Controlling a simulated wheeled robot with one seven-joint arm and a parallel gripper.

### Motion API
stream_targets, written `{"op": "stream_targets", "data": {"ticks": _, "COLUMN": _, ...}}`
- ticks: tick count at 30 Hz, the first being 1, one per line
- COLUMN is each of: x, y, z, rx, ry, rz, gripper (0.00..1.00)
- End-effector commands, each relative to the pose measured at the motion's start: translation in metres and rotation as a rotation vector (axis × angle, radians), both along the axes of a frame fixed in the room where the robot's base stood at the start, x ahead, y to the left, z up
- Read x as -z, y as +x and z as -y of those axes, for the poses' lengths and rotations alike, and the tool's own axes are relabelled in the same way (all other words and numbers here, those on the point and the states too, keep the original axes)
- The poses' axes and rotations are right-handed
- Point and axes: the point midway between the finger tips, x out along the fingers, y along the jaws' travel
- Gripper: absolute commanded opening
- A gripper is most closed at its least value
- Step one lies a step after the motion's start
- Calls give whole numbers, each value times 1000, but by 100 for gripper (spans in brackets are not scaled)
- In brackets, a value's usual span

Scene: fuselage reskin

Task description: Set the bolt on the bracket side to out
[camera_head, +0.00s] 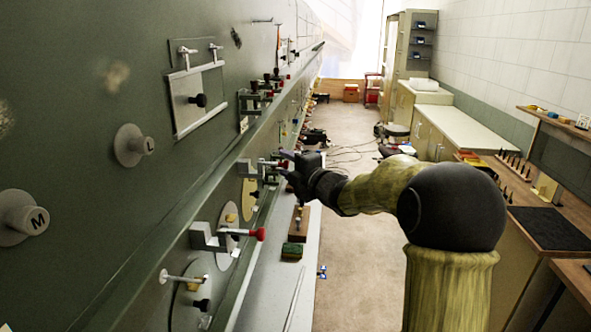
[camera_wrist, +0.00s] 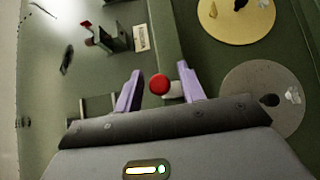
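My gripper (camera_head: 285,163) reaches the green fuselage wall in the head view, at a small latch fitting (camera_head: 246,168). In the wrist view its two purple fingers are apart, so my gripper (camera_wrist: 160,90) is open. A round red knob (camera_wrist: 159,84) shows between the fingers, with a gap to the left finger. A pale piece sits behind the knob near the right finger; I cannot tell if they touch. In the head view, a nearer grey bracket (camera_head: 205,237) carries a bolt with a red knob (camera_head: 258,235). I cannot tell which bolt is the bracket-side one.
Another red-tipped fitting (camera_wrist: 86,24) with a grey bracket (camera_wrist: 116,39) and a label (camera_wrist: 141,38) is at upper left in the wrist view. Yellow (camera_wrist: 236,15) and grey (camera_wrist: 262,95) discs lie at right. A workbench (camera_head: 550,230) stands right; the aisle floor (camera_head: 350,250) is mostly open.

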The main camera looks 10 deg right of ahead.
Motion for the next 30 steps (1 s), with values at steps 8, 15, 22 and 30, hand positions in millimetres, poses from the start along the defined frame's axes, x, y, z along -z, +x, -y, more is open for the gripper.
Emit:
{"op": "stream_targets", "data": {"ticks": 8, "x": 2, "y": -23, "z": 12, "rx": 3, "ry": -2, "rz": 2, "gripper": 40}}
{"op": "stream_targets", "data": {"ticks": 15, "x": 3, "y": -63, "z": 34, "rx": 5, "ry": -3, "rz": 4, "gripper": 40}}
{"op": "stream_targets", "data": {"ticks": 22, "x": 3, "y": -104, "z": 54, "rx": 5, "ry": -2, "rz": 2, "gripper": 40}}
{"op": "stream_targets", "data": {"ticks": 30, "x": 2, "y": -145, "z": 76, "rx": 4, "ry": -1, "rz": 0, "gripper": 40}}
